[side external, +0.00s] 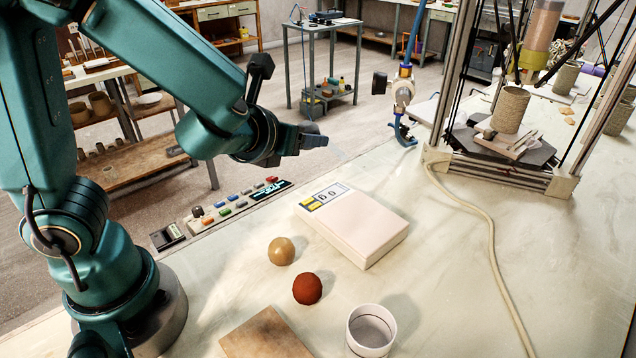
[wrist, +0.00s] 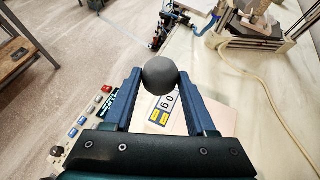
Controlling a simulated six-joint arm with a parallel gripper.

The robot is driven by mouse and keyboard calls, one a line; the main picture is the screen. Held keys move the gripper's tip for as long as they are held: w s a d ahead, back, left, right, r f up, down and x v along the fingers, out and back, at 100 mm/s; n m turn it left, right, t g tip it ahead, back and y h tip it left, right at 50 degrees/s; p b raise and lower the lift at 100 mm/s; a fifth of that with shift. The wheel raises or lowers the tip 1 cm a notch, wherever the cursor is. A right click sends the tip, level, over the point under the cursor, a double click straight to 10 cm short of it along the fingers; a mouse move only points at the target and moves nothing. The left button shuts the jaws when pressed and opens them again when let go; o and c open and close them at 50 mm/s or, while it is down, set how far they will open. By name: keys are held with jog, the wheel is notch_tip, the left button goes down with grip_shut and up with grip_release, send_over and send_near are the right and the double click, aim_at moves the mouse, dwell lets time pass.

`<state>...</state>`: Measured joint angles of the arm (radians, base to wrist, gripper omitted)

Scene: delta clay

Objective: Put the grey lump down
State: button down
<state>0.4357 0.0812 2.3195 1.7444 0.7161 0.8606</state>
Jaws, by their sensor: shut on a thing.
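The grey lump (wrist: 160,75) is a dark, round ball in the wrist view. My gripper (wrist: 161,78) is shut on it, with a blue finger on either side. In the side view my gripper (side external: 318,138) is above the table, behind the pale scale (side external: 352,223); the lump is hard to make out there. In the wrist view the scale's display (wrist: 163,112) shows beyond and below the lump, partly covered by it and the fingers.
A tan ball (side external: 281,251) and a red-brown ball (side external: 307,288) lie in front of the scale. A white cup (side external: 371,331) and a wooden board (side external: 265,335) are nearer. A framed machine (side external: 500,165) stands at the back right. A cable (side external: 486,226) crosses the otherwise clear right side.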

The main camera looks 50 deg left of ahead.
jog(key=shift+s+a+r, duration=0.1)
jog(key=shift+a+r, duration=0.05)
jog(key=shift+a, duration=0.15)
jog(key=s+a+f+n+g+y, duration=0.2)
jog(key=s+a+n+g+y, duration=0.2)
jog(key=s+a+n+g, duration=0.25)
jog(key=s+a+f+n+g+y, duration=0.25)
jog(key=s+n+g+y, duration=0.2)
jog(key=s+n, duration=0.4)
jog(key=shift+m+h, duration=0.55)
jog(key=shift+m, duration=0.15)
jog(key=w+d+f, duration=0.1)
jog(key=d+f, duration=0.1)
jog(key=d, duration=0.1)
jog(key=w+d+f, duration=0.2)
jog(key=d, duration=0.1)
jog(key=w+d+f, duration=0.2)
jog(key=shift+w+d+f, duration=0.15)
jog(key=shift+w+d, duration=0.05)
jog(key=shift+d, duration=0.2)
jog(key=shift+f, duration=2)
jog(key=shift+c, duration=1.1)
grip_release()
jog(key=shift+f, duration=0.15)
